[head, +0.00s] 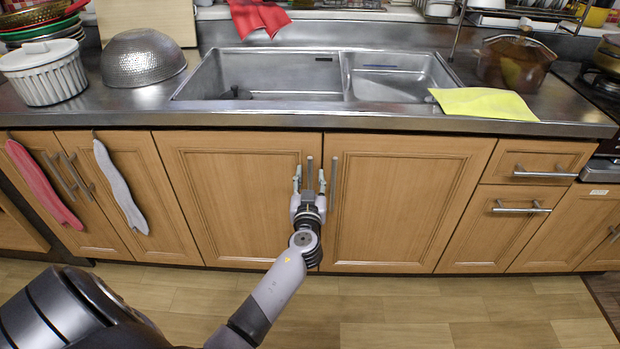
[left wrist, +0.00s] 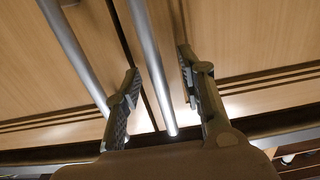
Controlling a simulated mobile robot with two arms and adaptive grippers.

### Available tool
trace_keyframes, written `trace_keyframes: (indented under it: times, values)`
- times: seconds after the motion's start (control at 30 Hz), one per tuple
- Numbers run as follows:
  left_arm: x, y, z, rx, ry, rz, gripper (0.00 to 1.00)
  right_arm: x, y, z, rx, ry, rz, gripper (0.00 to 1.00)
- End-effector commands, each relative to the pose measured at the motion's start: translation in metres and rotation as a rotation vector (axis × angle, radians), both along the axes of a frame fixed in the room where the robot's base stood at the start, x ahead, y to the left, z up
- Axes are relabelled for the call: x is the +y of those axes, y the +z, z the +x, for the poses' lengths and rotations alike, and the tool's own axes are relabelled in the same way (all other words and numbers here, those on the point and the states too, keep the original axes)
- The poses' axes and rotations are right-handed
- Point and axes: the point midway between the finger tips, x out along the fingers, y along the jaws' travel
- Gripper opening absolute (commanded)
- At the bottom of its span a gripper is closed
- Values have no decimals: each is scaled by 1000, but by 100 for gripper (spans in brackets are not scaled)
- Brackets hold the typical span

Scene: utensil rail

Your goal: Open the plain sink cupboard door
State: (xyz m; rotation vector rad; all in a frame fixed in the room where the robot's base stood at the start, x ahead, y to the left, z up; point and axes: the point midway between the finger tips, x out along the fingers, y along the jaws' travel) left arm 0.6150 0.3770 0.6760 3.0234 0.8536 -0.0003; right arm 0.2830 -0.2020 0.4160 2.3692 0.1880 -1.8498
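Two plain wooden doors are under the sink, a left one (head: 230,195) and a right one (head: 410,195); both look shut. Each has an upright metal bar handle at the middle seam: the left door's (head: 309,165) and the right door's (head: 334,170). My left gripper (head: 310,183) is open at the left door's handle, with one finger on each side. In the left wrist view the gripper (left wrist: 158,88) has a bar handle (left wrist: 150,60) between its spread fingers, with gaps visible. A second bar (left wrist: 75,50) passes outside them. My right gripper is not in view.
Doors at the left carry a red cloth (head: 42,182) and a grey cloth (head: 120,188). Drawers with bar handles (head: 520,208) are at the right. The sink (head: 270,75) and counter are above; a yellow cloth (head: 485,103) overhangs the edge. The floor (head: 430,310) before the doors is clear.

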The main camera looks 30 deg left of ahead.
Motion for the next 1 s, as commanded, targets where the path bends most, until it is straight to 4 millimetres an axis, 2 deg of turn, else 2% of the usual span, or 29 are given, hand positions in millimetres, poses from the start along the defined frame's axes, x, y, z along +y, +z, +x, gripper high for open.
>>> trace_keyframes:
  times: [0.07, 0.57, 1.0]
  values:
    - [0, 0, 0, 0, 0, 0, 34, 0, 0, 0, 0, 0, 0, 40]
    - [0, 0, 0, 0, 0, 0, 1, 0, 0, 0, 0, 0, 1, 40]
    - [-1, 0, 0, 0, 0, 0, 0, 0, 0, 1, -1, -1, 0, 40]
